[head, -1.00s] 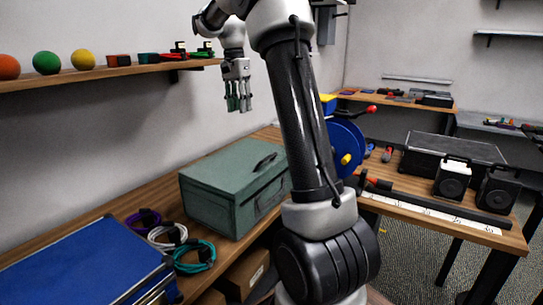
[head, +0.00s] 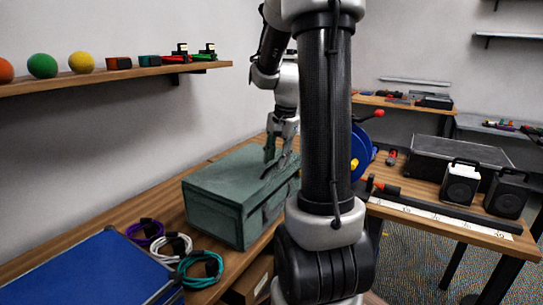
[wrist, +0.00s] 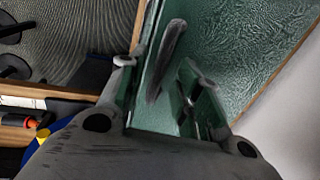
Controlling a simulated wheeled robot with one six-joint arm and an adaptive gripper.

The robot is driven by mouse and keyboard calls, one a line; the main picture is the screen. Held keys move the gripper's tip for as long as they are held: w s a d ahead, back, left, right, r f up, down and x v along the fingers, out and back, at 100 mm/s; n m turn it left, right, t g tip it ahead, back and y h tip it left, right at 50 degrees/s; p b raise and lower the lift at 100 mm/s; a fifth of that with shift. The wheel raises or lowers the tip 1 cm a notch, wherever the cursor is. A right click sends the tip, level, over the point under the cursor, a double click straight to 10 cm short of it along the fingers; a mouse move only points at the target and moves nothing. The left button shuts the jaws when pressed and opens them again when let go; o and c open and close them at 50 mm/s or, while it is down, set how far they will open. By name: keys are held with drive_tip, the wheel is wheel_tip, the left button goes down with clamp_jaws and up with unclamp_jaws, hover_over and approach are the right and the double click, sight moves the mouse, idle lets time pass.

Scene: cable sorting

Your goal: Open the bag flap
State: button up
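The bag looks like a green box-shaped case (head: 215,205) on the wooden bench, and its top flap (head: 225,175) lies flat and closed. A dark handle (wrist: 168,50) stands on the top. My gripper (head: 278,158) is just above the top at the handle, pointing down. In the wrist view my gripper (wrist: 160,85) is open, with one finger on each side of the handle. Whether the fingers touch it cannot be told. My arm hides the right end of the bag in the head view.
Purple (head: 146,230), white (head: 170,245) and teal (head: 200,268) cable coils lie in front of the bag. A blue case (head: 85,270) lies at the lower left. A blue reel (head: 362,152) stands behind my arm. A wall shelf (head: 120,74) with balls hangs above.

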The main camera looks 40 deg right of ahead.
drive_tip(key=shift+f, duration=0.15)
idle(0.5)
drive_tip(key=s+a+r+n+t, duration=0.1)
drive_tip(key=s+a+r+n, duration=0.3)
drive_tip(key=s+a+n, duration=0.2)
drive_tip(key=s+a+r+n+t, duration=0.1)
drive_tip(key=s+a+r+n, duration=0.4)
drive_tip(key=s+a+n, duration=0.2)
drive_tip(key=shift+s+a+h, duration=0.3)
drive_tip(key=shift+s+a, duration=0.7)
drive_tip(key=shift+s+a+n+t, duration=0.1)
drive_tip(key=shift+s+n+t, duration=0.2)
drive_tip(key=shift+s+n, duration=0.25)
drive_tip(key=shift+w, duration=0.1)
